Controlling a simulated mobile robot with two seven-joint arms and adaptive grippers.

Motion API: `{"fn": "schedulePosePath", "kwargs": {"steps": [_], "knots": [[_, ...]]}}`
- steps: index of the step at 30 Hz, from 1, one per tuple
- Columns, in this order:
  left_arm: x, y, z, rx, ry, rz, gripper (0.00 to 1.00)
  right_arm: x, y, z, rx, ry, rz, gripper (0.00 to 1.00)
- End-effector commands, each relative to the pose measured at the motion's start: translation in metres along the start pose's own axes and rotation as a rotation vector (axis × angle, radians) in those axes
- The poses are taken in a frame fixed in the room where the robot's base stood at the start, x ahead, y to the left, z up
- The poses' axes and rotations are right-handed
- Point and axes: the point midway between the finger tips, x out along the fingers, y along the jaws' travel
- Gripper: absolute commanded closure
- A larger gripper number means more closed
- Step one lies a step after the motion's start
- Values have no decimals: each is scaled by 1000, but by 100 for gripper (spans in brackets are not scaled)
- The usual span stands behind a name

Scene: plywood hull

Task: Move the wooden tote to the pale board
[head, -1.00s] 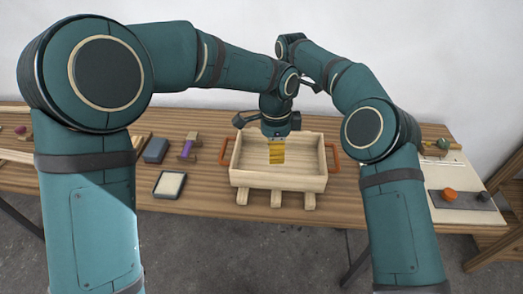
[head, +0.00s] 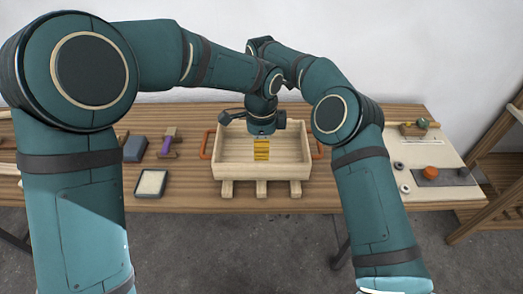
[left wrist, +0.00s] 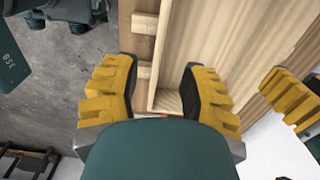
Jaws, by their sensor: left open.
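The wooden tote (head: 232,172) is an open pale box with orange handles at its left and right ends. It sits level on wooden slats (head: 263,188) on the bench. The pale board (head: 420,155) lies at the bench's right end. My left gripper (head: 261,150) points down over the tote, its yellow fingers overlapping in the head view. In the left wrist view my left gripper (left wrist: 158,92) is open, with a tote wall and edge beyond and between its fingers; I cannot tell contact. Other yellow fingers (left wrist: 293,98) show at right there, probably my right gripper's; their opening is unclear.
A grey block (head: 135,149), a purple-handled tool (head: 169,142) and a pale-topped tray (head: 151,184) lie left of the tote. An orange knob (head: 431,173) on a grey plate and white rings (head: 404,189) are on the pale board. A wooden rack (head: 490,185) stands at right.

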Motion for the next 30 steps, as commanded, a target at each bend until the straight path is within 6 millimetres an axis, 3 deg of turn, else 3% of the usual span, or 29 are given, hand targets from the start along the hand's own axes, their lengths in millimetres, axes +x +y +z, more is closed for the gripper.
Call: {"fn": "schedulePosePath", "kwargs": {"steps": [6,13,28,29,30], "knots": [[41,1,0,0,-3,4,58,41,0,0,1,-1,-4,58],[71,0,0,0,-1,2,58,71,0,0,0,-1,-2,58],[83,0,0,0,0,0,58,82,0,0,1,0,1,58],[83,0,0,0,0,0,62,82,0,0,1,0,1,62],[82,0,0,0,0,0,76,82,0,0,1,0,1,76]]}}
